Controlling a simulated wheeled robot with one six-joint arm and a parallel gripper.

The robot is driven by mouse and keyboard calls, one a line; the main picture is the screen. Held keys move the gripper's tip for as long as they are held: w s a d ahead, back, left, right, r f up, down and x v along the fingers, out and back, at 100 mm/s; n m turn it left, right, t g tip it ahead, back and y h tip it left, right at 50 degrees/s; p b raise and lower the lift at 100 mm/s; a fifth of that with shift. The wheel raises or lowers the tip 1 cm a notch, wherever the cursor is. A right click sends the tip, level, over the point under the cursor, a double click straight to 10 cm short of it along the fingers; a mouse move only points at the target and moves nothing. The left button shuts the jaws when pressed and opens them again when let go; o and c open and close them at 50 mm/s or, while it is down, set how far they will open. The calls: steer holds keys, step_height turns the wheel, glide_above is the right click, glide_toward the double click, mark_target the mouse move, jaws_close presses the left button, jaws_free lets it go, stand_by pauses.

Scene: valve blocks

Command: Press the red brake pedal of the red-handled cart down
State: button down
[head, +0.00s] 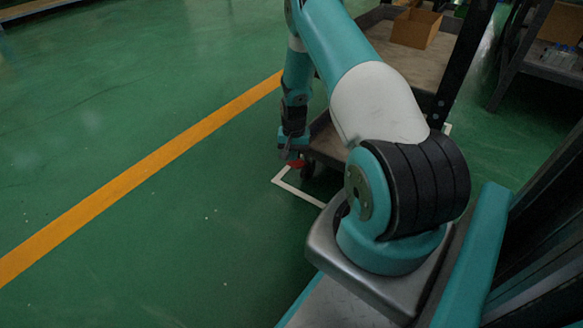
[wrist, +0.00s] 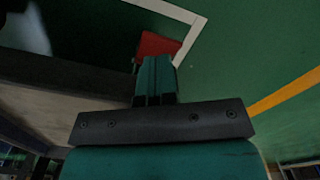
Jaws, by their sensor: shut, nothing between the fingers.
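The red brake pedal (head: 297,163) shows low at the near left corner of the cart (head: 325,148), just beside my gripper (head: 288,152). In the wrist view the red pedal (wrist: 156,46) lies right beyond the tips of my gripper (wrist: 158,58), which hide part of it. The teal fingers are together with nothing between them. I cannot tell whether they touch the pedal. The cart's handle is not clearly seen; my arm covers much of the cart.
A cardboard box (head: 415,28) stands on the cart's upper shelf. A white floor marking (head: 298,192) runs around the cart's corner. A yellow line (head: 140,170) crosses the green floor, which is clear to the left. Another shelf cart (head: 540,70) stands at the far right.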

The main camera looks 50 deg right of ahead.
mark_target(294, 165)
steer(key=shift+f, duration=0.2)
steer(key=shift+f+b, duration=1.6)
steer(key=shift+f, duration=0.95)
steer(key=shift+r, duration=0.1)
step_height(294, 165, up, 8)
steer(key=p, duration=0.7)
